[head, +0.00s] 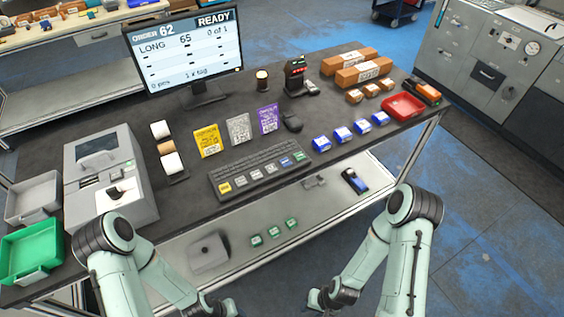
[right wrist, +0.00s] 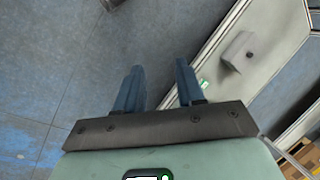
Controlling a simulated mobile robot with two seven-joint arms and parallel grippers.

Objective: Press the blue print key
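The dark keyboard (head: 258,170) lies near the front edge of the table, below the coloured cards. The key labels are too small to read surely. My right gripper (head: 318,300) is low at the bottom of the head view, in front of the table and well away from the keyboard. In the right wrist view its two blue fingers (right wrist: 160,88) stand apart with nothing between them. My left gripper (head: 226,307) shows only partly at the bottom edge.
The monitor (head: 187,50) reads ORDER 62, READY. A grey printer (head: 105,175) stands left. Blue-and-white boxes (head: 341,135) lie right of the keyboard, a red tray (head: 403,106) farther right. A lower shelf (head: 260,215) runs under the table's front edge.

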